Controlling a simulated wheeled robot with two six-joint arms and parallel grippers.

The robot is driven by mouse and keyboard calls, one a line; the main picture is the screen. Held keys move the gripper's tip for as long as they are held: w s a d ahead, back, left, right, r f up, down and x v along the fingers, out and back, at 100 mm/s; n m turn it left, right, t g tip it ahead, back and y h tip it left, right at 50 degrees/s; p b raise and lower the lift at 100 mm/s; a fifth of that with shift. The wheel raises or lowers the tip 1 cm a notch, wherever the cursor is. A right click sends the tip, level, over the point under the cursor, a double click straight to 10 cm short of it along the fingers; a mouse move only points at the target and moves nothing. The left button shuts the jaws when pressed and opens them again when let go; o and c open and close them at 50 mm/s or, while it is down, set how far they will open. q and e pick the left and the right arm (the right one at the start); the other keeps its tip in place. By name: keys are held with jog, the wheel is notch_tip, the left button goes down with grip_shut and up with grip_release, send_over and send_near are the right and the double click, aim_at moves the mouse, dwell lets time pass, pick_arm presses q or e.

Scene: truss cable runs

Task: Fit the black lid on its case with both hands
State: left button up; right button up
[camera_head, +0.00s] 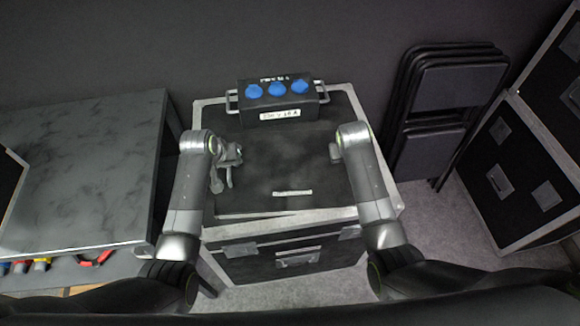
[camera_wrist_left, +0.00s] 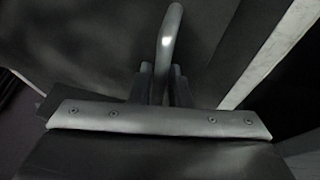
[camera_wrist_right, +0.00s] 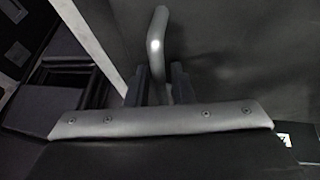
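The case (camera_head: 281,259) is a black flight case with silver edges, standing in the middle. The black lid (camera_head: 285,170) is a dark panel with a small white label, over the case's top; I cannot tell whether it sits flush. My left gripper (camera_head: 224,172) is at the lid's left side; in the left wrist view its dark fingers (camera_wrist_left: 162,86) stand close on both sides of a grey bar handle (camera_wrist_left: 170,35). My right gripper (camera_head: 336,153) is at the right side, partly hidden by its arm; its fingers (camera_wrist_right: 160,86) close likewise around a grey handle (camera_wrist_right: 156,35).
A black box with three blue sockets (camera_head: 277,98) stands at the case's back edge. A dark table (camera_head: 85,170) is on the left. Folded chairs (camera_head: 445,105) lean at the right, and another flight case (camera_head: 525,170) stands further right. Carpet shows between them.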

pick_arm(q)
grip_shut()
pick_arm(e)
grip_shut()
jog(key=shift+w, duration=0.1)
dwell(1.2)
